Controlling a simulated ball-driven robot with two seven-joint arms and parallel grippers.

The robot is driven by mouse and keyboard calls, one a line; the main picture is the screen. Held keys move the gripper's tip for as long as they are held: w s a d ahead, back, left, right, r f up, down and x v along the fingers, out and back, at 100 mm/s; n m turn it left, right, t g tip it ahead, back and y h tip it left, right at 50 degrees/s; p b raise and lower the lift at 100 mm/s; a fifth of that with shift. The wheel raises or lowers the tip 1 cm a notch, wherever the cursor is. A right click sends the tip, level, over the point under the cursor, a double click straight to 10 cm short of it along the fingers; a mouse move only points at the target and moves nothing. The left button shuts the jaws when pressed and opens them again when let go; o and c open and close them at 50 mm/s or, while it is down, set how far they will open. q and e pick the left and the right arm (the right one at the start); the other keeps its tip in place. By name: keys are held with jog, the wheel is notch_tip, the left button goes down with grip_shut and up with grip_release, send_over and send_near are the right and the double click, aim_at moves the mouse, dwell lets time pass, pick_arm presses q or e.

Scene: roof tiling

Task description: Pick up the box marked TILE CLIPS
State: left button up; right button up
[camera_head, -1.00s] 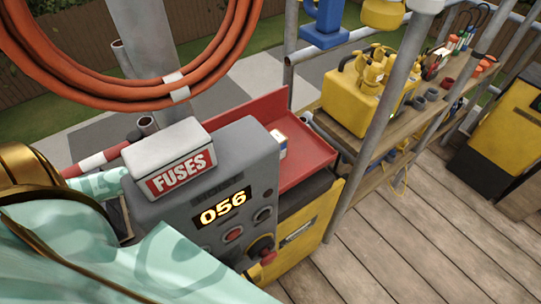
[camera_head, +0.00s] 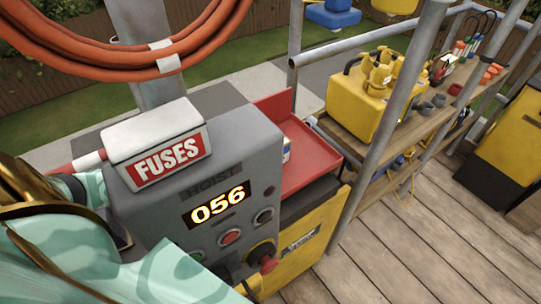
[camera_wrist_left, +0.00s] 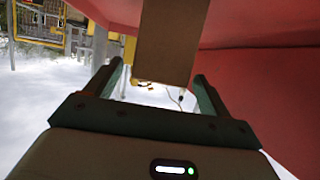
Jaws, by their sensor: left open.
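A small pale box (camera_head: 286,148) shows as a sliver in the red tray (camera_head: 318,165), mostly hidden behind the grey hoist panel; I cannot read its label. In the left wrist view, a plain brown box-like face (camera_wrist_left: 172,42) stands ahead, between the fingers of my left gripper (camera_wrist_left: 157,75). The fingers are open and apart, with a gap on each side of the brown face. Red tray walls show above and to the right. In the head view my left arm comes in from the left, and its gripper is hidden behind the panel. My right gripper is not in view.
The hoist panel (camera_head: 215,195) with a FUSES box (camera_head: 155,145) on top stands in front of the tray. A grey post (camera_head: 395,110) rises right of the tray. A yellow container (camera_head: 365,95) sits on a wooden shelf. An orange hose coil (camera_head: 165,62) hangs above.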

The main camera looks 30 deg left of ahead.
pick_arm(q)
jog(key=b+x, duration=0.1)
jog(key=x, duration=0.4)
jog(key=shift+s, duration=0.15)
jog(key=c, duration=1.3)
jog(key=shift+r, duration=0.1)
jog(key=shift+c, duration=1.2)
jog(key=shift+r, duration=0.15)
